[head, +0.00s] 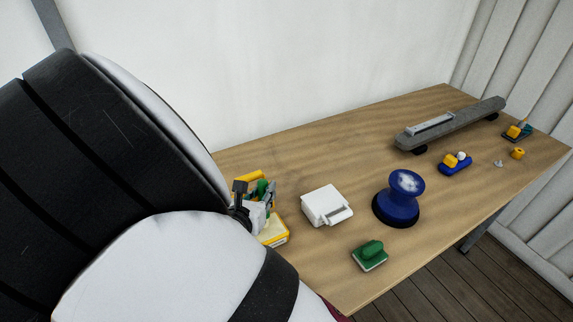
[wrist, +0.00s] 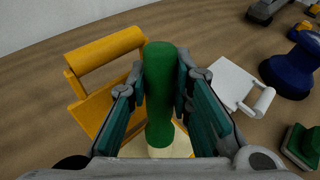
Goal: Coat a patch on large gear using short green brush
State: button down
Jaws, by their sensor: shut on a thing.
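My gripper (head: 258,195) is at the left end of the wooden table, partly hidden by my arm. In the wrist view its two fingers (wrist: 160,82) are shut on the upright green handle of the short green brush (wrist: 159,100). The brush also shows as a bit of green between the fingers in the head view (head: 262,187). Below the handle is a pale cream surface (wrist: 168,150); I cannot tell whether the brush touches it. I cannot make out a large gear in either view.
A yellow holder with a bar handle (wrist: 105,52) is close beside my gripper. A white box with a handle (head: 324,204), a blue spool (head: 402,201) and a green block (head: 371,252) stand to the right. A grey beam (head: 455,124) lies farther back. Bare table lies between them.

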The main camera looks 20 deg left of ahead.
aim_at(262, 182)
jog(key=shift+r+p, duration=0.8)
jog(key=shift+r, duration=1.85)
